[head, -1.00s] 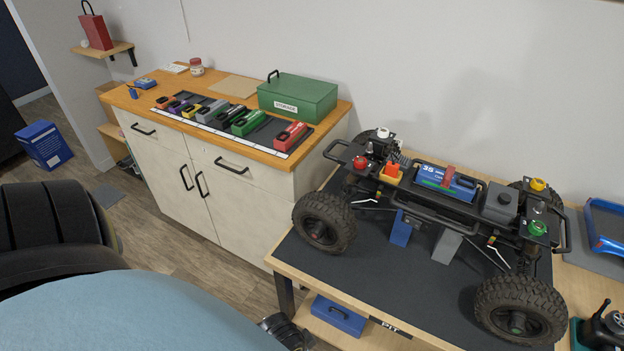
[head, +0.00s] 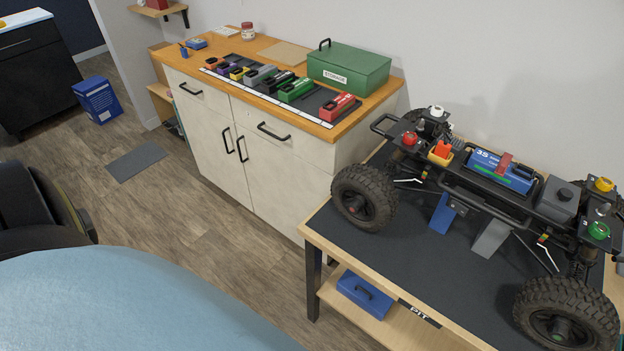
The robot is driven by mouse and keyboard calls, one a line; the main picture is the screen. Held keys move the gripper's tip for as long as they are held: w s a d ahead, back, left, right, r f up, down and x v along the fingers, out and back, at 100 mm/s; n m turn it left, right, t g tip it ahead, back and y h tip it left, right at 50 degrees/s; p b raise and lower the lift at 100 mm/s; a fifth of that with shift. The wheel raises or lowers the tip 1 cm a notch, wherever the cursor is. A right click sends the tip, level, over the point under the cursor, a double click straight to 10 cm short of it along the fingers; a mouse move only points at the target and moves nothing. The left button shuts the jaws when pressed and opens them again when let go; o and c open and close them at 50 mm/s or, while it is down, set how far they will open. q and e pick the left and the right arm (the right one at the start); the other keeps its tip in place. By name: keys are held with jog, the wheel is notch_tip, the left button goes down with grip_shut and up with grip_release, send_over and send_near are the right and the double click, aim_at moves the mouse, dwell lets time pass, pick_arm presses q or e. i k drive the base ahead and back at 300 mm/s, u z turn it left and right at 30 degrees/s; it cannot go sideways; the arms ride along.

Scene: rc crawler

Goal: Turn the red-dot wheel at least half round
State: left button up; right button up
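The crawler (head: 485,200) stands on a dark mat on the pit table, raised on a blue and a grey support. Its near left wheel (head: 362,198) has a black knobbly tyre and a faint reddish mark at the hub, too small to be sure of. A red cap (head: 410,138) sits above the left end of the chassis and a green cap (head: 598,230) above the right end. The far wheels are mostly hidden. Neither gripper is in view.
A wooden-topped cabinet (head: 262,130) stands left of the pit table (head: 400,270), with several coloured packs and a green storage box (head: 349,68) on top. A blue case (head: 365,293) is on the shelf below. Open floor (head: 190,215) lies left of the table.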

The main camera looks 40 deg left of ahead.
aim_at(365, 197)
jog(key=u, duration=0.5)
jog(key=i, duration=0.25)
jog(key=u, duration=0.5)
